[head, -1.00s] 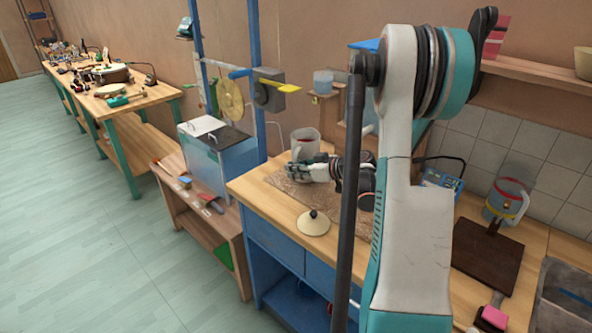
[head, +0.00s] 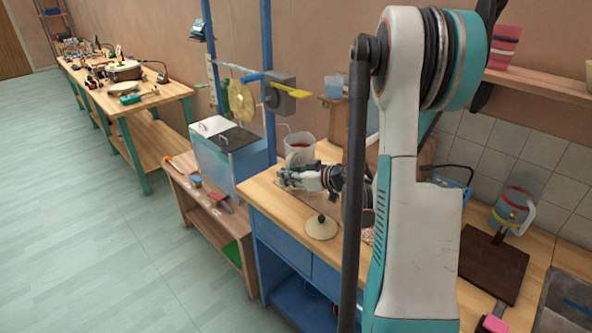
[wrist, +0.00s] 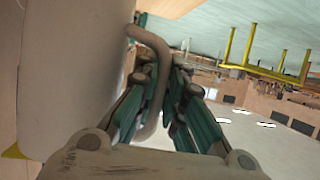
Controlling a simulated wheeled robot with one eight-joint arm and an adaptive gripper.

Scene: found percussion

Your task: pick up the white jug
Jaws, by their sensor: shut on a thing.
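The white jug (head: 300,148) is upright over the back left of the wooden workbench in the head view, with dark red inside its mouth. In the wrist view its pale body (wrist: 65,60) fills the left side, and its bent handle (wrist: 156,65) runs between my fingers. My gripper (head: 284,180) is in front of the jug in the head view. In the wrist view my gripper (wrist: 168,80) is shut on the handle. My gripper hides the jug's lower part, so I cannot tell whether its base touches the bench.
A cream lid (head: 321,228) lies on the workbench (head: 266,197) in front of my gripper. A blue box (head: 230,152) stands on a lower table at left. A gong (head: 241,102) hangs on blue posts behind. A brown board (head: 494,265) lies at right. Open floor lies left.

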